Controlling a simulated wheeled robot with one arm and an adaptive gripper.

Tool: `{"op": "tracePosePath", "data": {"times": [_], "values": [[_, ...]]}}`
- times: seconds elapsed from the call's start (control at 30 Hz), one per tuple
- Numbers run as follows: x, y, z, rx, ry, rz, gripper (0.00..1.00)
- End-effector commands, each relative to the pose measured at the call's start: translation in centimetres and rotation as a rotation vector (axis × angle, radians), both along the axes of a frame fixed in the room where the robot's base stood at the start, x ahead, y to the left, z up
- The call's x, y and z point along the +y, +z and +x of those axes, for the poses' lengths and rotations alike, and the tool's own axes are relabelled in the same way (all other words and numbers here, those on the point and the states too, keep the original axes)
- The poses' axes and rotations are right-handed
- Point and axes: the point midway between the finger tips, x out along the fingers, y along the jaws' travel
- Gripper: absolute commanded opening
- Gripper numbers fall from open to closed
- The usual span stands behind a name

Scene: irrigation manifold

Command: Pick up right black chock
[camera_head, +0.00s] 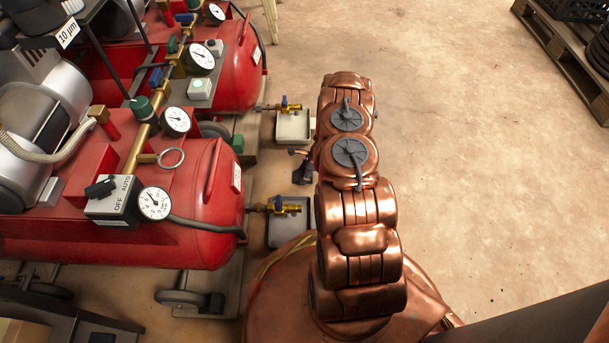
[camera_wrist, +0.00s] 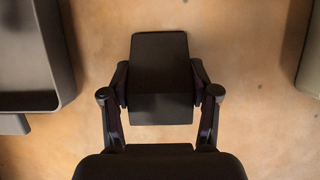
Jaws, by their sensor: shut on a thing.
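A black chock (camera_wrist: 160,70), a wedge-like block, sits between the two fingers of my gripper (camera_wrist: 160,92) in the wrist view. The fingers press on its left and right sides, so the gripper is shut on it. The floor shows around the block; I cannot tell whether it touches the floor. In the head view my gripper (camera_head: 303,170) is a small dark shape left of my copper arm, between two drip trays. The chock is hard to make out there.
Two red compressors (camera_head: 190,235) (camera_head: 225,75) stand at left, with brass valves over a grey tray (camera_head: 287,232) and a pale tray (camera_head: 293,126). Another black chock (camera_head: 214,303) lies by the near compressor's wheel. A pallet (camera_head: 565,50) is at upper right. Floor at right is clear.

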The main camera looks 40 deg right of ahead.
Motion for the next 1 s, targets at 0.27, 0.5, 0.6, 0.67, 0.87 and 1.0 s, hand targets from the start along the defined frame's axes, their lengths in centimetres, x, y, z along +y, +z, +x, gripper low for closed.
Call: {"op": "tracePosePath", "data": {"times": [0.27, 0.5, 0.6, 0.67, 0.87, 1.0], "values": [[0.0, 0.0, 0.0, -0.001, 0.000, -0.001, 0.23], [0.0, 0.0, 0.0, 0.000, 0.000, -0.001, 0.16], [0.0, 0.3, 0.1, -0.001, -0.001, -0.001, 0.16], [-0.1, 0.9, 0.1, -0.001, -0.001, -0.001, 0.16], [-0.1, 4.3, 0.1, -0.003, 0.000, -0.002, 0.16], [0.0, 7.0, 0.1, -0.002, 0.000, -0.001, 0.16]]}}
